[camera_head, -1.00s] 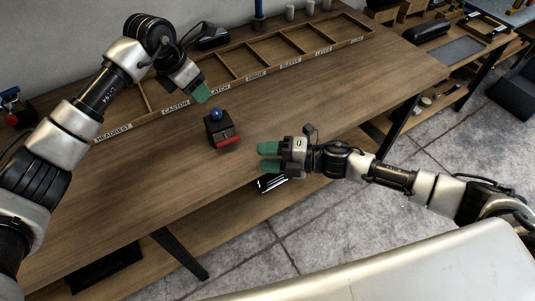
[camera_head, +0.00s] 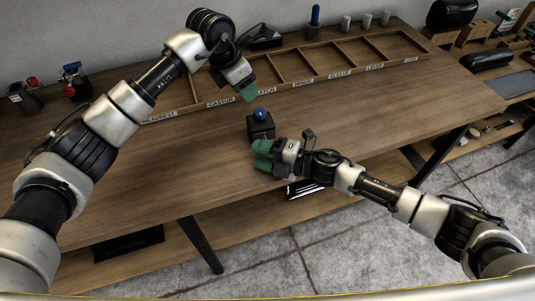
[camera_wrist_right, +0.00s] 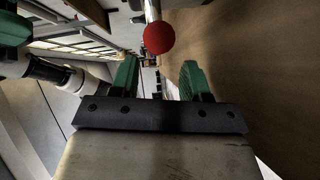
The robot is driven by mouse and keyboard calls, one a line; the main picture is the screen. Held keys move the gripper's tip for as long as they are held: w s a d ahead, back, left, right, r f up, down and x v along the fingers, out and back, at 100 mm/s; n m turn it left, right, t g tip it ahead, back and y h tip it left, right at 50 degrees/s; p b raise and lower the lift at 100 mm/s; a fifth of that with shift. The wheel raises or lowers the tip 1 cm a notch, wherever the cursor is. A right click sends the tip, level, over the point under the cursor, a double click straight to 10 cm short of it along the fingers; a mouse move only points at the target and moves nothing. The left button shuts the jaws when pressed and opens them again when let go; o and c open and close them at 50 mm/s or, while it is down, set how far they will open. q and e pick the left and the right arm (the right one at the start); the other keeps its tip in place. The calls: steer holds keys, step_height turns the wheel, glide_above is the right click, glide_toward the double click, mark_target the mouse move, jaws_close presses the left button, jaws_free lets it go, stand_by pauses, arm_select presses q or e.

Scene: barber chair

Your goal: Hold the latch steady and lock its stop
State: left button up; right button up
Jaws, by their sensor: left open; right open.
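The latch (camera_head: 260,128) is a black block with a blue knob (camera_head: 260,114) on top, standing upright on the bench. Its red part is hidden behind my right gripper in the head view. In the right wrist view a red round end (camera_wrist_right: 158,39) on a metal rod lies just ahead of the gap between the fingers. My right gripper (camera_head: 262,155) is open, close to the near side of the latch. Its green fingers also show in the wrist view (camera_wrist_right: 158,80). My left gripper (camera_head: 249,93) is above and behind the latch, pointing down, apart from the blue knob; its finger gap is hard to see.
A labelled wooden sorting tray (camera_head: 218,103) runs along the back of the wooden bench (camera_head: 160,170). Small vise-like items (camera_head: 73,80) stand at the back left. The bench left of the latch is clear. Its front edge lies close below my right gripper.

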steer(key=shift+s+d, duration=0.1)
steer(key=shift+s, duration=0.05)
jaws_close()
steer(key=shift+c, duration=0.3)
jaws_free()
